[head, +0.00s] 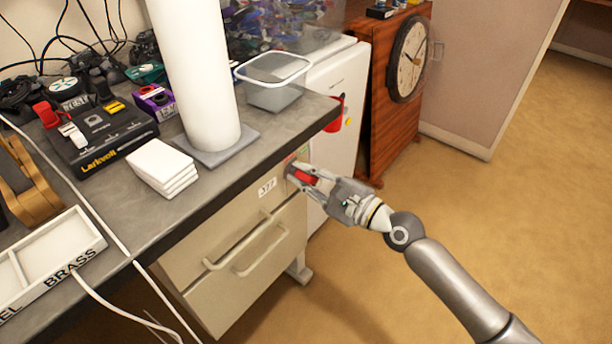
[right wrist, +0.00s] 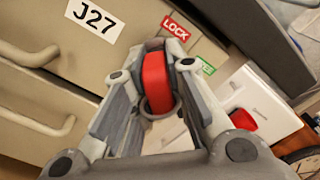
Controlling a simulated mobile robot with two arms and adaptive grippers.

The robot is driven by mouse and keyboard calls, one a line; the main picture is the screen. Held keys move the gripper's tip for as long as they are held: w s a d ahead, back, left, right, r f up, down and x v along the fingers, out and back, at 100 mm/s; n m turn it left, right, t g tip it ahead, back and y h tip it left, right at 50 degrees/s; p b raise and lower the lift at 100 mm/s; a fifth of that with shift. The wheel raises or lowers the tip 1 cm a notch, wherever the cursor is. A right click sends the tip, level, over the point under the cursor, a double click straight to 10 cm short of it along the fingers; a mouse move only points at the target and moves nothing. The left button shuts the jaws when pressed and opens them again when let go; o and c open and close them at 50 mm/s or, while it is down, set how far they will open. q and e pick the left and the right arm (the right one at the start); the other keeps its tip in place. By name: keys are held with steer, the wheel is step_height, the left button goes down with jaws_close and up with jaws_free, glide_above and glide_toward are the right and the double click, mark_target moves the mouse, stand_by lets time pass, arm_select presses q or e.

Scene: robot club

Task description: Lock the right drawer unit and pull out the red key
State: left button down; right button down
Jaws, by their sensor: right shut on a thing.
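The drawer unit (head: 228,262) under the grey bench has a beige front with bar handles and a J27 label, which also shows in the right wrist view (right wrist: 95,22). Its drawers look closed. My right gripper (head: 299,174) is shut on the red key (right wrist: 155,84), at the unit's upper right corner. The key points at the front beside a red LOCK label (right wrist: 175,27) and a green label (right wrist: 206,65). The fingers hide the lock face, so I cannot tell how deep the key sits or how it is turned. My left gripper is out of view.
The bench (head: 225,182) overhangs just above my right gripper. It bears a white cylinder (head: 195,75), white tiles (head: 161,168), a clear bin (head: 275,85) and a BRASS tray (head: 95,236). A white fridge-like cabinet (head: 343,110) with a red cup (head: 334,115) stands beyond. Open floor lies right.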

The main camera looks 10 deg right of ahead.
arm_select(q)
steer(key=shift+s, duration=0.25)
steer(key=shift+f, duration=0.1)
arm_select(e)
steer(key=shift+n, duration=0.4)
steer(key=shift+n+b, duration=0.4)
steer(key=shift+n, duration=1)
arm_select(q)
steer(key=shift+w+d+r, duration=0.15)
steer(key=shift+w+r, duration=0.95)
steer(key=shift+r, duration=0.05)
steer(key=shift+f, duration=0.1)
